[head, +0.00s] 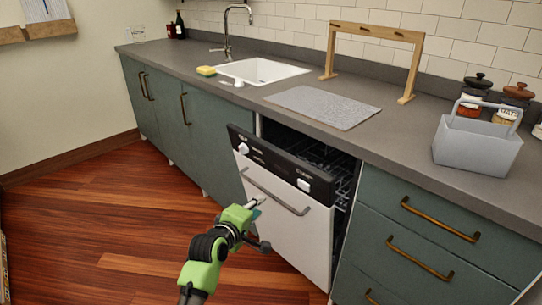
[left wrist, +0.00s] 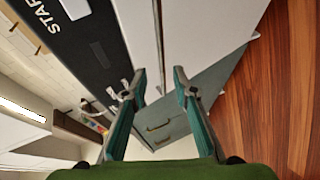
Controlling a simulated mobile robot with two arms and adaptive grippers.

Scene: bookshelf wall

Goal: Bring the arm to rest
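My left gripper (head: 258,212), on a green and black arm, is in front of the white dishwasher door (head: 290,235), by the left part of its bar handle (head: 275,192). In the left wrist view its two fingers (left wrist: 159,80) are apart, with nothing clearly held between them. The door's black control panel (left wrist: 88,45) and white front (left wrist: 137,35) fill the upper left there. The dishwasher door is tilted partly open, and a dark rack (head: 343,178) shows behind it. I cannot tell whether a finger touches the door. My right gripper is not in view.
Green cabinets (head: 183,125) and drawers (head: 430,235) flank the dishwasher. The grey counter (head: 400,142) holds a sink (head: 262,72), a wooden rack (head: 374,32), a grey mat (head: 322,106), a grey caddy (head: 477,147) and jars (head: 474,97). The wooden floor (head: 110,225) at left is clear.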

